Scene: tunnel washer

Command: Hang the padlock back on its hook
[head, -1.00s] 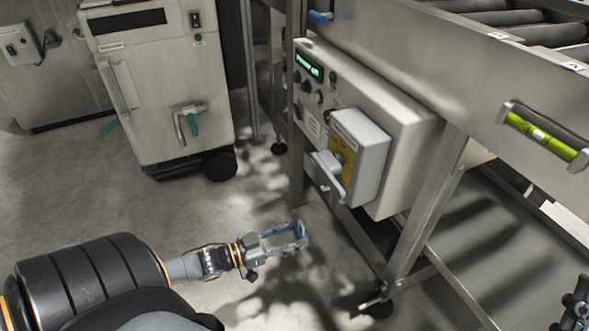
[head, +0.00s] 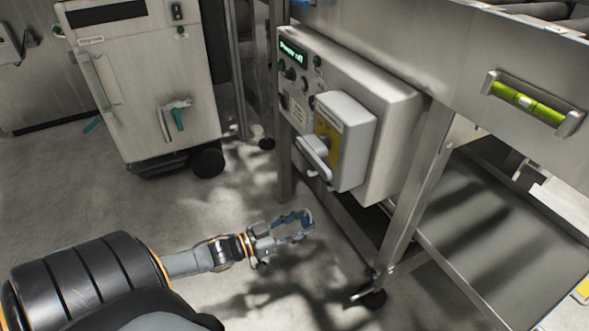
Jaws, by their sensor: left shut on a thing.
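My left gripper (head: 303,222) is shut, low over the floor, left of the frame leg and below the control box. It holds a small thing between its blue-tipped fingers, which I take to be the padlock; its shape is too small and too hidden to make out. I cannot pick out the hook for certain. The control box (head: 398,108) has a lit green display and a grey switch housing (head: 352,115) with a yellow plate and a grey handle (head: 314,158). The gripper is apart from the box. My right gripper is out of view.
A steel cabinet (head: 140,75) on casters stands at the back left. A slanting frame leg (head: 415,190) stands right of the left gripper. A green level (head: 527,101) sits on the upper beam. The floor (head: 90,195) between cabinet and machine is clear.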

